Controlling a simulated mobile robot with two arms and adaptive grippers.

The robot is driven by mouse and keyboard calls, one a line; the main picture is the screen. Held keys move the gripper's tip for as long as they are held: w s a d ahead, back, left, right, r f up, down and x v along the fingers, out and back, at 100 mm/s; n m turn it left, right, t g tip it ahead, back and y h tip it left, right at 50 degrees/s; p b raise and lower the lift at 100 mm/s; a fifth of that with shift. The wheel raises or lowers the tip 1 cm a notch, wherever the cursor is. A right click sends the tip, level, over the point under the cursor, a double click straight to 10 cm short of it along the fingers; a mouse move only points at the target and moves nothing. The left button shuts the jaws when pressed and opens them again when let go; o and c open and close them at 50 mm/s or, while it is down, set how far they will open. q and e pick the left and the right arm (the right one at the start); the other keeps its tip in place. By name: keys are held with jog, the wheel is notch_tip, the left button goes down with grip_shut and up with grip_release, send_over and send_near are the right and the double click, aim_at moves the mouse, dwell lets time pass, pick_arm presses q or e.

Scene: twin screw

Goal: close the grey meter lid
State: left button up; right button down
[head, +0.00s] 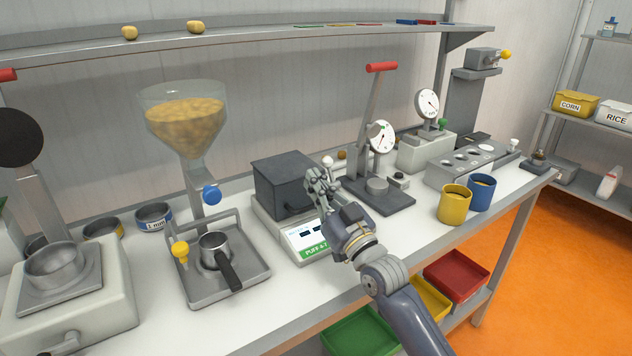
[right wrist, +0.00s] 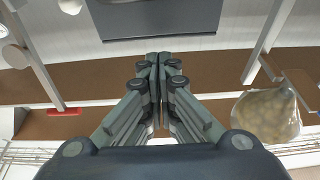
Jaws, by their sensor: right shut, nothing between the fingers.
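The meter is a pale box with a green label and small displays (head: 306,241) on the bench, left of my right gripper. Its dark grey lid (head: 283,183) looks like a boxy cover sitting over the back of the base; I cannot tell whether it is fully down. A dark grey panel, likely the lid, fills the top of the right wrist view (right wrist: 155,17). My right gripper (head: 318,178) is shut and empty, at the lid's right front side. Whether it touches the lid is unclear. In the right wrist view its fingers (right wrist: 158,62) are together, below the panel. My left gripper is not in view.
A lever press with a red handle (head: 376,130) stands close right of the gripper. A glass hopper of grain (head: 185,125) and a tray with a portafilter-like cup (head: 215,248) are left. Yellow (head: 453,206) and blue (head: 481,193) cups stand right.

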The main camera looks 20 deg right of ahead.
dwell(0.3)
jog(key=a+v, duration=0.1)
jog(key=v, duration=0.6)
jog(key=shift+s+d, duration=0.25)
jog(key=shift+d, duration=0.25)
jog(key=shift+f, duration=0.15)
